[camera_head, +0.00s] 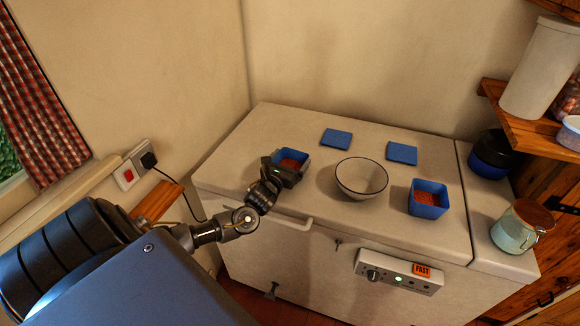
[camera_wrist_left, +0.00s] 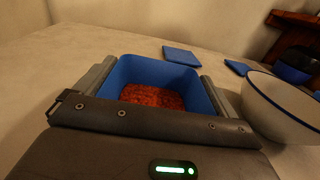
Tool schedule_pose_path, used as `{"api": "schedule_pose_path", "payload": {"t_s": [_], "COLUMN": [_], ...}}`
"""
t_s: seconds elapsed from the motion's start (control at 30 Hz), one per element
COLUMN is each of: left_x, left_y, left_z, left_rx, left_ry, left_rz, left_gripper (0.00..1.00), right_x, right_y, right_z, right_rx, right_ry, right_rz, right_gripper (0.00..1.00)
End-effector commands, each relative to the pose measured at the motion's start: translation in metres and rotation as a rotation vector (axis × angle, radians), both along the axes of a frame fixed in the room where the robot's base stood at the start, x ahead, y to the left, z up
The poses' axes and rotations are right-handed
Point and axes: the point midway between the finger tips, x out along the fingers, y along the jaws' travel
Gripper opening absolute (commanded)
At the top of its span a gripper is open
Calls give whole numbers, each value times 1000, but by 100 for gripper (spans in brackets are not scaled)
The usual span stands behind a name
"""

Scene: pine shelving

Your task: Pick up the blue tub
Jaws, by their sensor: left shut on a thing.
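Two open blue tubs with reddish-brown contents are on the white chest top. My left gripper (camera_head: 279,174) is shut on the left blue tub (camera_head: 297,155), with a finger along each side. That tub also fills the middle of the left wrist view (camera_wrist_left: 156,71), upright, between the fingers of my left gripper (camera_wrist_left: 152,90). I cannot tell whether it touches the chest top. The other blue tub (camera_head: 428,198) stands on the right part of the chest. My right gripper is not in view.
A white bowl (camera_head: 361,178) with a dark rim stands just right of the held tub. Two flat blue lids (camera_head: 336,138) (camera_head: 402,153) lie behind. A dark blue container (camera_head: 490,155) and a lidded pale jar (camera_head: 515,228) stand at the right of the chest (camera_head: 290,115).

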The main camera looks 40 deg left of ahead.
Motion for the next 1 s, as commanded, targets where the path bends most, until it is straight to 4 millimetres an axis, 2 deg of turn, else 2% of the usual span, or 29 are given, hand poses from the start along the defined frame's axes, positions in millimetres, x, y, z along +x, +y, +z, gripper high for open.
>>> {"api": "schedule_pose_path", "payload": {"t_s": [0.27, 0.4, 0.63, 0.9, 1.0], "left_x": [0, -2, -43, -102, -107], "left_y": [1, -1, -26, -62, -64], "left_z": [10, 33, 88, 119, 131], "left_rx": [3, 3, -2, -9, -1], "left_ry": [-2, -5, -5, -3, 5], "left_rz": [0, -3, -4, -1, 3], "left_gripper": [66, 66, 66, 66, 66], "right_x": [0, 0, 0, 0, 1], "right_y": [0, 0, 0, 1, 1], "right_z": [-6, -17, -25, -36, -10], "right_rx": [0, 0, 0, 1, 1], "right_ry": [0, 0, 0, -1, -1], "right_rz": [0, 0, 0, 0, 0], "right_gripper": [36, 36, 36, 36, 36]}}
